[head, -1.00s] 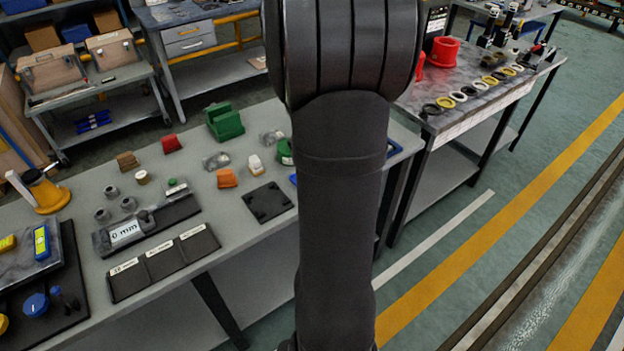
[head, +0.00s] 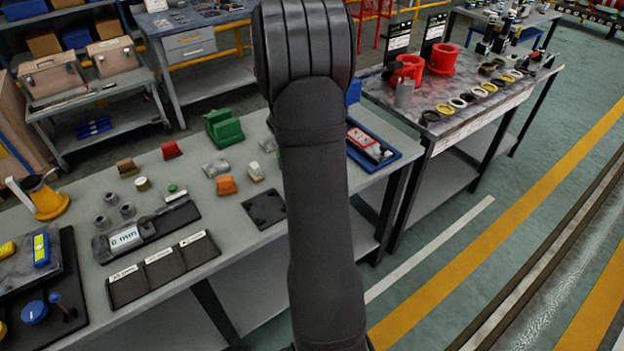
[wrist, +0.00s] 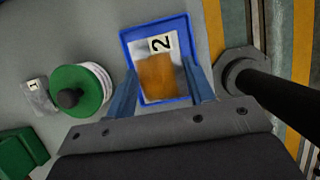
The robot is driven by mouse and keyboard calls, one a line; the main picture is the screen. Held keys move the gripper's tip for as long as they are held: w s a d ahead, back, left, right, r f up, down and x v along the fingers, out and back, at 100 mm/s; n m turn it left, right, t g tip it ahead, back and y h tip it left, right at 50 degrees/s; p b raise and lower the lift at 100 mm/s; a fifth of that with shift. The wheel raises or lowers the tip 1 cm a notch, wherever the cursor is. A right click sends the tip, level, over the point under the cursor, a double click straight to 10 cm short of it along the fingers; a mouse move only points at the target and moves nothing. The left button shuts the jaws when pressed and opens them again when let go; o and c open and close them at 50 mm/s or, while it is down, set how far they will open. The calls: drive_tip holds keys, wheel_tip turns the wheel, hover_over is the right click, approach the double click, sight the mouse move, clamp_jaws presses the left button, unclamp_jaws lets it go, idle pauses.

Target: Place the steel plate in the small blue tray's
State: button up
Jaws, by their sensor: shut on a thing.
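In the wrist view, my gripper (wrist: 159,68) has its two blue fingers on either side of a flat piece, the steel plate (wrist: 157,80), and is shut on it. The plate's face looks orange-brown with grey at the edges. A white label marked "2" shows at its far end; I cannot tell whether it is on the plate or the tray. The small blue tray (wrist: 152,27) lies beneath, its rim framing the plate. I cannot tell whether the plate touches the tray floor. In the head view, my arm hides the gripper, plate and small tray.
In the wrist view, a green-topped round part (wrist: 82,90) and a grey piece labelled "1" (wrist: 38,96) lie left. A black round part (wrist: 238,72) is close on the right. In the head view, a larger blue tray (head: 405,151) holds a red item.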

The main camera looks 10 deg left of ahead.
drive_tip(key=shift+a+f, duration=0.15)
drive_tip(key=shift+f, duration=1.9)
drive_tip(key=shift+f, duration=0.1)
drive_tip(key=o, duration=1.1)
drive_tip(key=v, duration=1.2)
